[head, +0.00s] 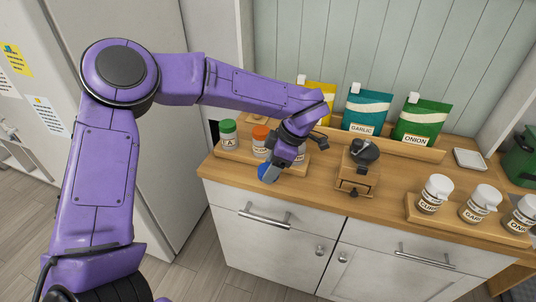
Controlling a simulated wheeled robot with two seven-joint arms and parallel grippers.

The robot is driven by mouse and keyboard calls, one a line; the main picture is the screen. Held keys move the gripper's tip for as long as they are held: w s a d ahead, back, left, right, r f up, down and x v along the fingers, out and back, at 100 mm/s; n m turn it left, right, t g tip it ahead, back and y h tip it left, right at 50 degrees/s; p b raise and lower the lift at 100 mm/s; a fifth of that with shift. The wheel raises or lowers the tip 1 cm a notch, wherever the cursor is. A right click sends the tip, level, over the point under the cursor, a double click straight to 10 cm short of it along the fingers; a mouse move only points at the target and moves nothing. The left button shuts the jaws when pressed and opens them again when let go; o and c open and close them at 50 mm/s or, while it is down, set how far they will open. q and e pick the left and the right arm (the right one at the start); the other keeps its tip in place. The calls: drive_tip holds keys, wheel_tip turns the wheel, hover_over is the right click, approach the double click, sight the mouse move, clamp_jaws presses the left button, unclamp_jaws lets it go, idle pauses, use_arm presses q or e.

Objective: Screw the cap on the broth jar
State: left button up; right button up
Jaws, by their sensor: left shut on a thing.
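My left gripper (272,168) reaches in from the left and is shut on a small blue thing (262,173), which looks like a cap, at the counter's front edge. On a wooden tray at the left of the counter stand a jar with a green cap (228,135) and a jar with an orange cap (261,139). Part of another jar (300,155) shows behind my gripper; its top is hidden. I cannot read which jar is the broth one. My right gripper is not in view.
A wooden grinder (359,168) stands right of the gripper. White-lidded jars (435,193) stand on a wooden tray at the right. Yellow, teal (367,110) and green (420,120) pouches stand behind. A small white dish (470,159) is at the back right.

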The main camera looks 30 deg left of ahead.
use_arm(q)
drive_tip(key=f+m+t, duration=0.1)
drive_tip(key=m, duration=0.1)
drive_tip(key=d+f+m+t, duration=0.1)
drive_tip(key=m, duration=0.4)
drive_tip(key=shift+d+f+t, duration=0.15)
drive_tip(key=shift+f+t, duration=0.25)
drive_tip(key=s+d+f+m+t+h+b, duration=0.1)
drive_tip(key=d+f+m+t+h+b, duration=0.2)
drive_tip(key=f+m+b, duration=0.7)
wheel_tip(320, 180, down, 2)
drive_tip(key=d+m+h, duration=0.1)
drive_tip(key=d+m, duration=0.1)
drive_tip(key=m, duration=0.4)
drive_tip(key=shift+s+d+f+t, duration=0.15)
drive_tip(key=shift+d+f+t, duration=0.05)
drive_tip(key=shift+d+t, duration=0.2)
